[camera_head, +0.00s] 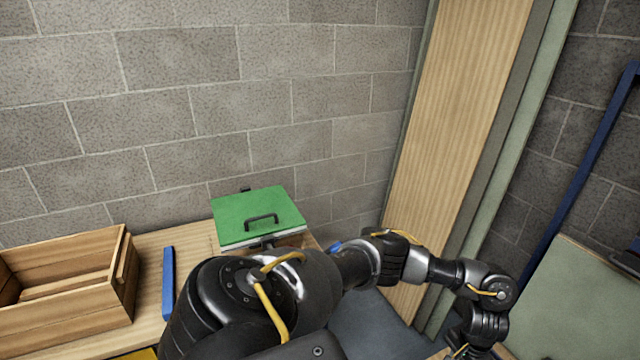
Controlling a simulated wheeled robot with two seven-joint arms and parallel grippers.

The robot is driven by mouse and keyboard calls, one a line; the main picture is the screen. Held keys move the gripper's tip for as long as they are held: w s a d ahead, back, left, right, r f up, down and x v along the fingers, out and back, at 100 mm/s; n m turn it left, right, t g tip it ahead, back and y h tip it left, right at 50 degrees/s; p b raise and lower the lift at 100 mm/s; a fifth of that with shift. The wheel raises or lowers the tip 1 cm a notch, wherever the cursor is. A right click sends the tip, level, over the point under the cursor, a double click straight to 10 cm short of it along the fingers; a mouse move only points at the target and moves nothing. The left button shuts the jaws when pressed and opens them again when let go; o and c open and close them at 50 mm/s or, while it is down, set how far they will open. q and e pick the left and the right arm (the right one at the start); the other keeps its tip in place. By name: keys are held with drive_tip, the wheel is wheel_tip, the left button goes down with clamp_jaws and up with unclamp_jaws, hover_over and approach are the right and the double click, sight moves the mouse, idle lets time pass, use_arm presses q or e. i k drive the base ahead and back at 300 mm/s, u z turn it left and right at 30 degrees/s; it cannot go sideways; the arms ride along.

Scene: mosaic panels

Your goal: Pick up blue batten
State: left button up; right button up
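A short blue batten (168,283) lies on the wooden tabletop, just right of the wooden crate. A long, thin blue bar (585,175) stands tilted at the right side, close to the dark wall. I cannot tell which of the two is the batten of the task. One of my arms, which looks like the left, comes in from the bottom left of centre, reaches right and bends down at the lower right. Its fingers do not show clearly and seem cut off by the bottom edge. My other arm is not in view. Neither blue piece is held.
A wooden crate (66,292) stands at the left of the table (190,243). A green box lid with a black handle (258,214) is at the back. A small blue piece (334,247) shows behind my arm. A tall wooden panel (450,120) stands at the right.

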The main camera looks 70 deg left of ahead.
sight(168, 293)
drive_tip(key=i, duration=0.9)
drive_tip(key=u, duration=3.3)
drive_tip(key=i, duration=1.65)
